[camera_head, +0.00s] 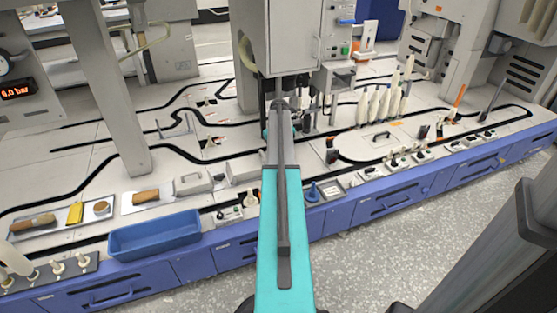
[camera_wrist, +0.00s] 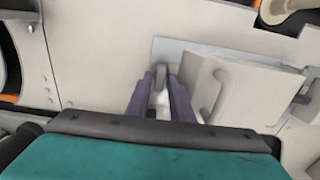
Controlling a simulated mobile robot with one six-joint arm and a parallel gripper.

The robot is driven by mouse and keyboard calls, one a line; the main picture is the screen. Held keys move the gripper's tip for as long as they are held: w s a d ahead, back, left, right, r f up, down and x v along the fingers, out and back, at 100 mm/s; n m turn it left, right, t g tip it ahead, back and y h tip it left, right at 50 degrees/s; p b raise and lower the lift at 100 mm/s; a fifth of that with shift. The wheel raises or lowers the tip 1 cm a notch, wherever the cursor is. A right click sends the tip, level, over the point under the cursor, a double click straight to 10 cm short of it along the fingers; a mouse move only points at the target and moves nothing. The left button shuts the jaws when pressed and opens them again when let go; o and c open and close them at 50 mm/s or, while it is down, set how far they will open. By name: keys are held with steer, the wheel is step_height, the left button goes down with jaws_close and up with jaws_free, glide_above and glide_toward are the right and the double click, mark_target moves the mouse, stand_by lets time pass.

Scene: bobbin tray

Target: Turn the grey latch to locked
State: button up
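In the wrist view a small upright grey latch (camera_wrist: 160,74) stands at the left end of a grey plate (camera_wrist: 200,52) on a pale panel. My gripper (camera_wrist: 161,82) reaches toward it, with one dark purple finger on each side of the latch. The fingertips are very close to the latch's sides; whether they touch it cannot be told. A pale gap shows between the fingers nearer the palm. In the head view my arm hides the gripper, and I cannot make out the latch there.
A pale cover with a raised handle (camera_wrist: 212,96) lies just right of my fingers. In the head view a blue tray (camera_head: 155,241) sits at the front left of the bench. Several white bobbins (camera_head: 374,105) stand to the right. The floor in front is clear.

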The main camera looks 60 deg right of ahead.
steer(key=shift+f, duration=0.25)
jaws_close()
